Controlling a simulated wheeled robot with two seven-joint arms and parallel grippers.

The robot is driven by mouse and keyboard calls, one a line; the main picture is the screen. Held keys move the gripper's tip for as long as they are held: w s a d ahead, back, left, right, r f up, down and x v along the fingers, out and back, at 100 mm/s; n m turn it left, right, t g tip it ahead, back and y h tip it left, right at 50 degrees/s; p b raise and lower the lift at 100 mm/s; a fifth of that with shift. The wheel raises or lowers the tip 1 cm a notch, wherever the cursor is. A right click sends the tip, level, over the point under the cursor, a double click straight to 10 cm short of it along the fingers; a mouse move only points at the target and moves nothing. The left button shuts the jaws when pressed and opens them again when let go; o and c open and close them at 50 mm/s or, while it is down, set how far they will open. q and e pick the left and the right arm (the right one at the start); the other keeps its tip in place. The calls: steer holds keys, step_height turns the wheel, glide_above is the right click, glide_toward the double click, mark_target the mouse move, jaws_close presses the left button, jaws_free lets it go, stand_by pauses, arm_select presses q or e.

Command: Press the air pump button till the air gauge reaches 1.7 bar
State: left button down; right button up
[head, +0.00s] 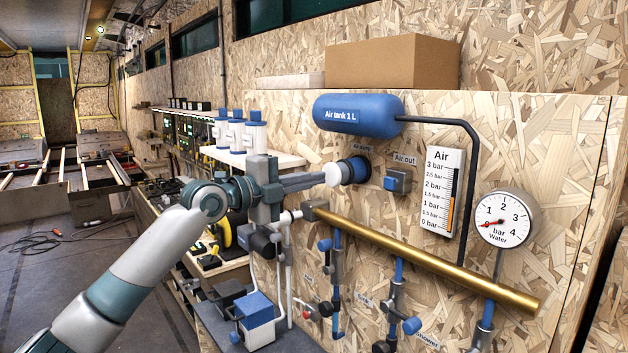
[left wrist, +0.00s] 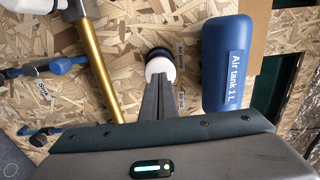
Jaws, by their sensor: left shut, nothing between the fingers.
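The air pump button (head: 333,175) is a white round cap on a blue and black body on the wooden wall. In the left wrist view the cap (left wrist: 160,66) is straight ahead of the fingers. My left gripper (head: 322,179) is shut and empty, its tips at the cap's face. They look touching, but I cannot be sure. The closed fingers (left wrist: 158,80) partly cover the cap. The air gauge (head: 440,190) is a white vertical scale. Its orange column ends around the 1.5 bar mark, exact value too small to read. My right gripper is out of view.
A blue air tank (head: 358,115) is above the button. The blue air-out valve (head: 397,182) is close on its right. A brass pipe (head: 425,255) slopes below, and a round water gauge (head: 505,218) is at right. White-and-blue filters (head: 238,132) stand on a shelf at left.

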arm_select(q)
steer(key=b+v, duration=0.1)
steer(key=v, duration=0.5)
stand_by(0.4)
stand_by(0.8)
